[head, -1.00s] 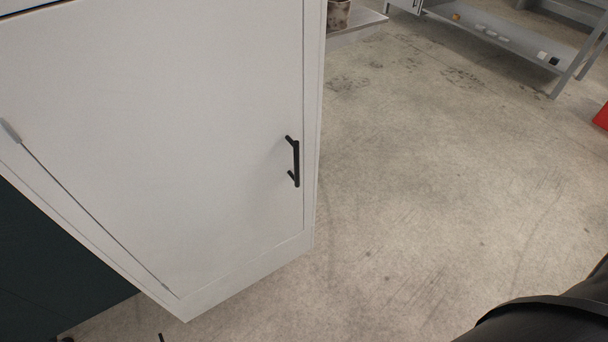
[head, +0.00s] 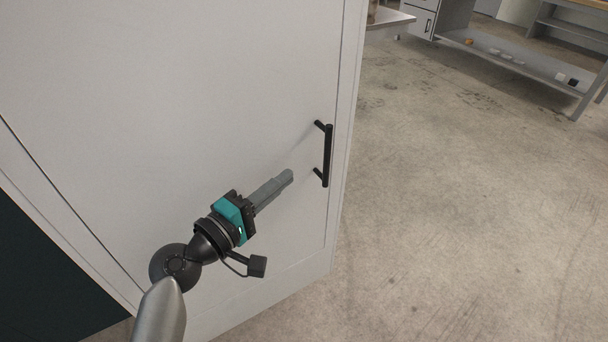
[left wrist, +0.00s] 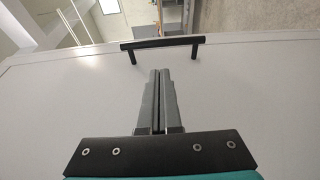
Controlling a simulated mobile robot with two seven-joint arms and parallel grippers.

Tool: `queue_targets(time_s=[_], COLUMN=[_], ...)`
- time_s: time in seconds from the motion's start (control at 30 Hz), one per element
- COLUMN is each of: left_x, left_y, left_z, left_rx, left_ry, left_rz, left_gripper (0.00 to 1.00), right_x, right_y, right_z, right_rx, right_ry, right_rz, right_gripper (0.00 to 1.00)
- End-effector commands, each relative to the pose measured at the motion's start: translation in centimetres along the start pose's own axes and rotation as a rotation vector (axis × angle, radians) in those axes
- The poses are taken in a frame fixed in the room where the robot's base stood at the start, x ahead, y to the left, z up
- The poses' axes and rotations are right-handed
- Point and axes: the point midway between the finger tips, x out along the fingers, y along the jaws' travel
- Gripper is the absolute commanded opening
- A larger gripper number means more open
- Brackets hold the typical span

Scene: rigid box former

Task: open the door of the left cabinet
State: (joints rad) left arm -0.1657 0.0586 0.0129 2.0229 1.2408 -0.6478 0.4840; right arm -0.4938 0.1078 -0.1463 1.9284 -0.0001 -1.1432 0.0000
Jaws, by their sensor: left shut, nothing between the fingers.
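The white cabinet door (head: 200,90) fills the left of the head view and looks shut. Its black bar handle (head: 327,155) stands upright near the door's right edge. My left gripper (head: 288,176) is shut and empty, in front of the door. In the head view its fingertips are a little left of the handle's lower end and apart from it. In the left wrist view the handle (left wrist: 162,44) lies across the picture beyond the closed fingertips (left wrist: 158,75), with a gap between. My right gripper is not in view.
Bare concrete floor (head: 450,200) is open to the right of the cabinet. A grey shelf bench (head: 515,62) with small items stands at the far right. A dark green panel (head: 45,270) adjoins the cabinet at the lower left.

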Motion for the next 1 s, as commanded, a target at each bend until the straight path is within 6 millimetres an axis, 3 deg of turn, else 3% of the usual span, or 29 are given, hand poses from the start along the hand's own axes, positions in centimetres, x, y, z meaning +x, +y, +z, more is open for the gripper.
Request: queue_targets(time_s=[0.5,0.7,1.0], left_x=[7.9,9.1,9.2], left_y=[-0.2,-0.2,-0.1], left_z=[0.0,0.0,0.0], left_rx=[0.001,0.001,0.002], left_ry=[0.001,0.000,0.001], left_rz=[-0.002,-0.004,-0.005], left_gripper=[0.00,0.00,0.00], right_x=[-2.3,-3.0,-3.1], right_y=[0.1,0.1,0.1], right_z=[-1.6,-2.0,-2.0], right_rx=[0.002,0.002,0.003], right_ry=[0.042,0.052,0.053], right_rz=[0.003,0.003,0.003], right_gripper=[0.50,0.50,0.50])
